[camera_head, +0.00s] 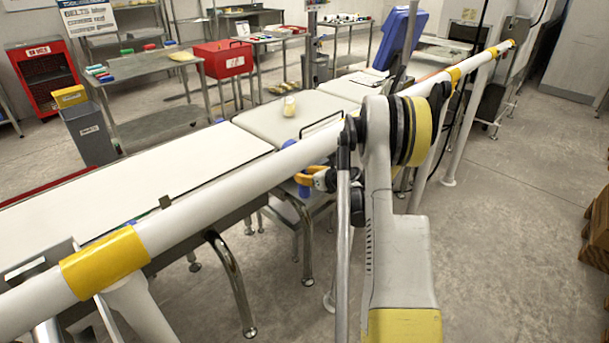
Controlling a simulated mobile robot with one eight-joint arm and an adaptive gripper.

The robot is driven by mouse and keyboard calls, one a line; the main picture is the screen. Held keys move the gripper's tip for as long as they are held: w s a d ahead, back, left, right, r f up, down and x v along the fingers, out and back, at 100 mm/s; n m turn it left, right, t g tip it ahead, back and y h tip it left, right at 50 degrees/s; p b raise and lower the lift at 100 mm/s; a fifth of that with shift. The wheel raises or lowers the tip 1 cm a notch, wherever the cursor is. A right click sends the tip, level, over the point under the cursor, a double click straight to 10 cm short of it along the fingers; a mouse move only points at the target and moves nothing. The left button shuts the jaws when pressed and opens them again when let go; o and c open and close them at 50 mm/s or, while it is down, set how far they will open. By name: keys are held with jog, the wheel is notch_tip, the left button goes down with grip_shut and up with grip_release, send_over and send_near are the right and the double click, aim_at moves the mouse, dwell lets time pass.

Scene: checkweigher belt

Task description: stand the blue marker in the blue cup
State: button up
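I cannot pick out the blue marker or the blue cup for certain. Small red, green and blue pieces (100,73) lie on the left steel bench, too small to tell what each one is. Some blue rounded parts (303,190) show by the belt's near edge, partly hidden behind the white rail, and I cannot tell what they are. My arm rises in the right middle of the view. I cannot make out my gripper's fingers. An orange and black part (318,180) shows left of my arm, but I cannot tell whether it belongs to me.
A white rail with yellow bands (230,183) crosses in front of the pale belt (130,190). A grey bin (88,135), red box (222,59) and tilted blue panel (401,40) stand beyond.

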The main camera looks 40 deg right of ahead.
jog(key=s+p, duration=0.3)
jog(key=s, duration=1)
jog(key=shift+a+r, duration=0.2)
jog(key=shift+a, duration=0.2)
